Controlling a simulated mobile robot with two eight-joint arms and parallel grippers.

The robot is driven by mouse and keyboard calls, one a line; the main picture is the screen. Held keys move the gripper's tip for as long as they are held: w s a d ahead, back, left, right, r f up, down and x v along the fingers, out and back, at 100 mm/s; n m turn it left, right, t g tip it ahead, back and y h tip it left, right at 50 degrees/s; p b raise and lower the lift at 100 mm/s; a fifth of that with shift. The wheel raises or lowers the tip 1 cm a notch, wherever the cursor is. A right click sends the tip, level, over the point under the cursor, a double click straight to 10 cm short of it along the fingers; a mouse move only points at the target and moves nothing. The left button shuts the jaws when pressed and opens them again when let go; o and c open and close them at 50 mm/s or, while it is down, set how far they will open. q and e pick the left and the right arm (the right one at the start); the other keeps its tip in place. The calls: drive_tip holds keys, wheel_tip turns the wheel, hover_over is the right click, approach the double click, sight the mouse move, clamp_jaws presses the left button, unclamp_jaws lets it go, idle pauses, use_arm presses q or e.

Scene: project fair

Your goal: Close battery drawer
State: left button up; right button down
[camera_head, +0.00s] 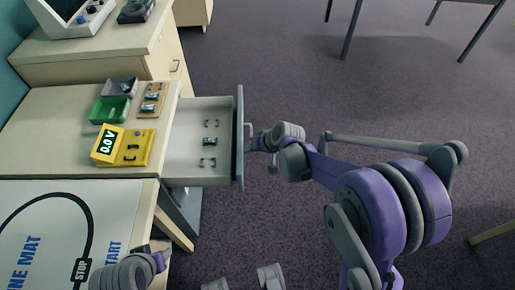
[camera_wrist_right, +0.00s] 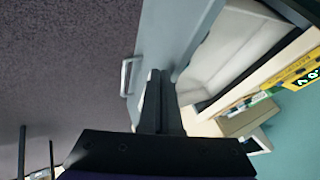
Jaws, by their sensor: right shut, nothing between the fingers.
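The battery drawer (camera_head: 222,108) is pulled out to the right from the light wooden cabinet, with small battery-like items lying inside. Its grey front panel (camera_head: 240,150) carries a pale bar handle (camera_head: 250,130), also seen in the right wrist view (camera_wrist_right: 127,76). My right gripper (camera_head: 257,142) is at the outer side of the front panel, close to the handle. In the right wrist view its fingers (camera_wrist_right: 152,98) are together and empty, beside the panel; contact is unclear. Part of my left arm shows at the bottom left; its fingers cannot be made out clearly.
On the cabinet top are a yellow meter (camera_head: 128,160) reading 0.0V, a green tray (camera_head: 110,110), a grey tray (camera_head: 121,86) and a wooden battery holder (camera_head: 153,99). A printed mat (camera_head: 120,200) lies in front. Open carpet lies right of the drawer; table legs stand farther back.

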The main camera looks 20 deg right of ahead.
drive_tip(key=shift+a, duration=0.1)
idle(0.3)
drive_tip(key=w+a, duration=0.3)
drive_tip(key=a, duration=0.8)
drive_tip(key=w+a, duration=0.3)
drive_tip(key=a, duration=0.7)
drive_tip(key=shift+w+a+b, duration=0.15)
drive_tip(key=shift+a+b, duration=0.15)
drive_tip(key=shift+a, duration=0.1)
drive_tip(key=shift+d, duration=0.1)
